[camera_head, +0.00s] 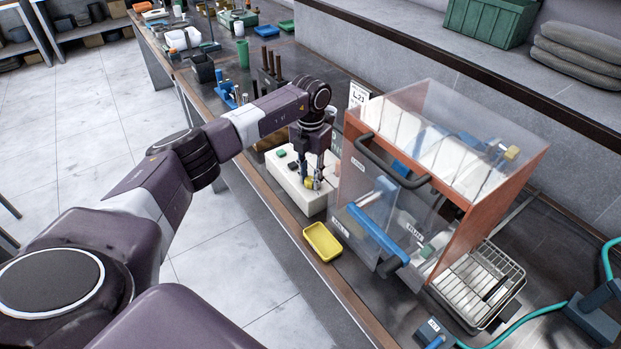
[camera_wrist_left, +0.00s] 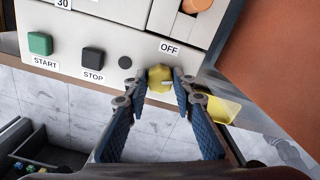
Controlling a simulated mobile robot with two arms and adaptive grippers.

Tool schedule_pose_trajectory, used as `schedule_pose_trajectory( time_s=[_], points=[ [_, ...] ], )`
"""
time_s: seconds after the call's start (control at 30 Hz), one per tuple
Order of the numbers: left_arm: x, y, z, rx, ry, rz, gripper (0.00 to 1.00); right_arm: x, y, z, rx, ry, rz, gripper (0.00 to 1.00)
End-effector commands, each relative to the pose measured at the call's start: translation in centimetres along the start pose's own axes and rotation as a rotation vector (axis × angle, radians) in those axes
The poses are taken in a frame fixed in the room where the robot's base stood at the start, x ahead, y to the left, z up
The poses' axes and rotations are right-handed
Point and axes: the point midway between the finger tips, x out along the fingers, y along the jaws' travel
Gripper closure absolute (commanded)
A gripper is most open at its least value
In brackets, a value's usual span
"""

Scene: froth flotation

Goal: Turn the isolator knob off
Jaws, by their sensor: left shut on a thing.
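The isolator knob (camera_wrist_left: 160,78) is yellow and sits on the front of a pale control box (camera_wrist_left: 105,28), below a label reading OFF. My left gripper (camera_wrist_left: 165,88) has its two blue-padded fingers on either side of the knob, shut on it. In the head view my left gripper (camera_head: 314,180) reaches down to the front of the box (camera_head: 283,178), and the yellow knob (camera_head: 309,183) shows partly between the fingers. The knob's pointer direction is hard to tell. My right gripper is not in view.
Green START (camera_wrist_left: 40,44) and black STOP (camera_wrist_left: 92,58) buttons sit left of the knob. A yellow tray (camera_head: 322,241) stands on the bench near the box. The flotation cell with clear panels and an orange side (camera_head: 490,220) stands close on the right.

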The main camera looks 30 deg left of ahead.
Motion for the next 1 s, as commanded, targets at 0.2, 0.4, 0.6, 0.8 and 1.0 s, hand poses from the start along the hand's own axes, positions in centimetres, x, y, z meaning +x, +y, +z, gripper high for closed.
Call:
schedule_pose_trajectory(
  time_s=[0.2,0.4,0.6,0.8,1.0],
  points=[
    [-0.03,0.07,0.08,-0.207,-0.003,0.000,1.00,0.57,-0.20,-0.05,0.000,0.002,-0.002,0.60],
    [-0.07,0.09,0.08,-0.398,-0.003,0.000,1.00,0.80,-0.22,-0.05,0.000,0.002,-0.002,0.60],
    [-0.09,0.09,0.08,-0.588,-0.003,0.000,1.00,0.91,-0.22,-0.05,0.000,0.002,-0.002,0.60],
    [-0.12,0.08,0.08,-0.770,-0.003,0.000,1.00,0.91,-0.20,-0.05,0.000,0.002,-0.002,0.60],
    [-0.15,0.07,0.09,-0.923,-0.003,-0.001,1.00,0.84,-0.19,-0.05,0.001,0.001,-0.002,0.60]
  ],
)
